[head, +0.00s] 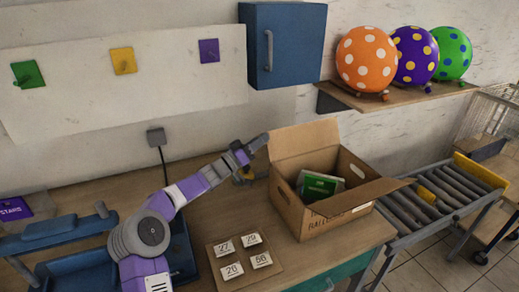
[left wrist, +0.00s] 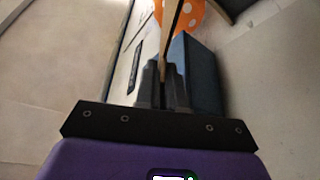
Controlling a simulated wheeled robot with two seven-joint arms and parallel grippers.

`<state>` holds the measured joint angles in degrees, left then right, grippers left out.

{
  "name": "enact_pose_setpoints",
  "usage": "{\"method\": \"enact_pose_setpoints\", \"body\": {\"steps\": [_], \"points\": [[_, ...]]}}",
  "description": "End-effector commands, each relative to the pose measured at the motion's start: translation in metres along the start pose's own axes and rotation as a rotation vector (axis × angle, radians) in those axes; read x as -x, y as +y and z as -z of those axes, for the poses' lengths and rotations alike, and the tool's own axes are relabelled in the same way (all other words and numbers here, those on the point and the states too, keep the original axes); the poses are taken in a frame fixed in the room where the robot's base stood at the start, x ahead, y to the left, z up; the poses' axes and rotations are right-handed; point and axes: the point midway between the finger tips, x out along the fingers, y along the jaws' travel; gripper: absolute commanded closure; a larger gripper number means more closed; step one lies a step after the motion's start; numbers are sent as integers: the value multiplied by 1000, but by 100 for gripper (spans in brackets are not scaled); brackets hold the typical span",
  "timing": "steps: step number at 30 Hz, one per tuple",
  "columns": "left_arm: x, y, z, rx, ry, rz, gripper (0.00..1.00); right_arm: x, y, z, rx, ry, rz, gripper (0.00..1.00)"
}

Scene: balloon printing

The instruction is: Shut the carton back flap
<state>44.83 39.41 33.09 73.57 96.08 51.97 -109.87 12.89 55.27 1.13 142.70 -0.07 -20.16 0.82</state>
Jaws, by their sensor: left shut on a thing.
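The open cardboard carton (head: 325,215) stands on the wooden table, with a green and white item (head: 320,186) inside. Its back flap (head: 304,140) stands up at the rear. Another flap (head: 360,197) sticks out at the front right. My left gripper (head: 262,143) is at the left edge of the back flap. In the left wrist view, the left gripper (left wrist: 162,82) is shut on the thin tan edge of the back flap (left wrist: 170,35). My right gripper is not in view.
A board with several numbered tiles (head: 241,257) lies left of the carton. A roller conveyor (head: 440,195) stands on the right. A blue wall cabinet (head: 285,45) and a shelf with orange, purple and green dotted balloons (head: 366,59) are above. Blue equipment (head: 65,240) is at the left.

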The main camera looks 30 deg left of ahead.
Motion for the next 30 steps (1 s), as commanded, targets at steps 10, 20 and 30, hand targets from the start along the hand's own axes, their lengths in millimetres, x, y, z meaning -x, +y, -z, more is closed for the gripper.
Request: {"method": "enact_pose_setpoints", "body": {"steps": [10,20,30], "points": [[0,3,-1,-26,-2,-12,100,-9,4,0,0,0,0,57],[0,3,0,-25,-1,-12,85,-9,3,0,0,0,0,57],[0,2,0,-25,-1,-11,69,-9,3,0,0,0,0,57]]}}
